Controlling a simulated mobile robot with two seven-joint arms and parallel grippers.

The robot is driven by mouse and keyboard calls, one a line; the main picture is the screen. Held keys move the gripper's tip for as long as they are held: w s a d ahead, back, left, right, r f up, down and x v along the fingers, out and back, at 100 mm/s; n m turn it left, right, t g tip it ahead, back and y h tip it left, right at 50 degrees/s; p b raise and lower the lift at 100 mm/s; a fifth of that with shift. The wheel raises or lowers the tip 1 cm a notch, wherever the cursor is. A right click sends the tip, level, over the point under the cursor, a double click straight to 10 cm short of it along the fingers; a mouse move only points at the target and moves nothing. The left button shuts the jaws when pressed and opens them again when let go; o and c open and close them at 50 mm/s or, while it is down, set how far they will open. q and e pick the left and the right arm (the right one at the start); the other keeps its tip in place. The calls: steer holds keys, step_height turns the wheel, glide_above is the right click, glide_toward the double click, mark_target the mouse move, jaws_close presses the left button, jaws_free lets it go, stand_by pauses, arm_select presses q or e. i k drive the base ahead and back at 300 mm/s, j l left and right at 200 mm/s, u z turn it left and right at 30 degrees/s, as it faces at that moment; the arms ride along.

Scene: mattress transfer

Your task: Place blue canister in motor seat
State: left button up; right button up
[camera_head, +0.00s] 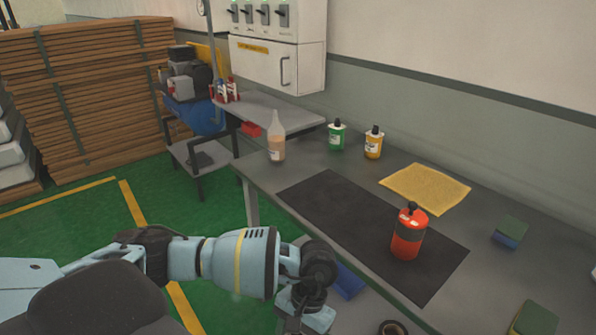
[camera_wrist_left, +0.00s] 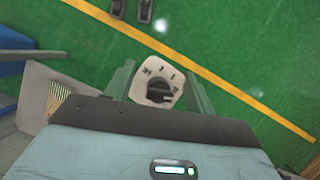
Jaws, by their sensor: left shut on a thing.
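My left gripper (camera_wrist_left: 157,92) is shut on a pale, rounded block with a dark round centre (camera_wrist_left: 144,82), held above the green floor in the left wrist view. I cannot tell what this block is, and it does not look blue. In the head view my left arm reaches to the table's front edge, with the fingertips cut off below. A blue piece (camera_head: 347,281) shows low beside my wrist, partly hidden; I cannot tell whether it is a canister. I make out no motor seat. My right gripper is not in view.
The grey table (camera_head: 262,187) carries a black mat (camera_head: 340,215) with a red canister (camera_head: 408,241) on it. Sponges (camera_head: 509,233) lie right. The mat's left part is free.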

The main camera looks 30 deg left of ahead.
mark_target(196, 63)
steer(key=i+j, duration=0.1)
steer(key=j, duration=0.45)
steer(key=i+j, duration=0.15)
steer(key=j, duration=0.45)
steer(key=i+j, duration=0.1)
steer(key=j, duration=0.45)
steer(key=i+j, duration=0.1)
steer(key=j, duration=0.5)
steer(key=i+j, duration=0.1)
steer(key=j, duration=0.45)
steer(key=i+j, duration=0.15)
steer(key=j, duration=0.4)
steer(key=i+j, duration=0.1)
steer(key=j, duration=0.5)
steer(key=i+j, duration=0.1)
steer(key=j, duration=0.45)
steer(key=i+j, duration=0.15)
steer(key=j, duration=0.25)
steer(key=i+j, duration=0.15)
steer(key=j, duration=0.25)
steer(key=i+j, duration=0.15)
steer(key=j, duration=0.2)
steer(key=i+j, duration=0.15)
steer(key=j, duration=0.25)
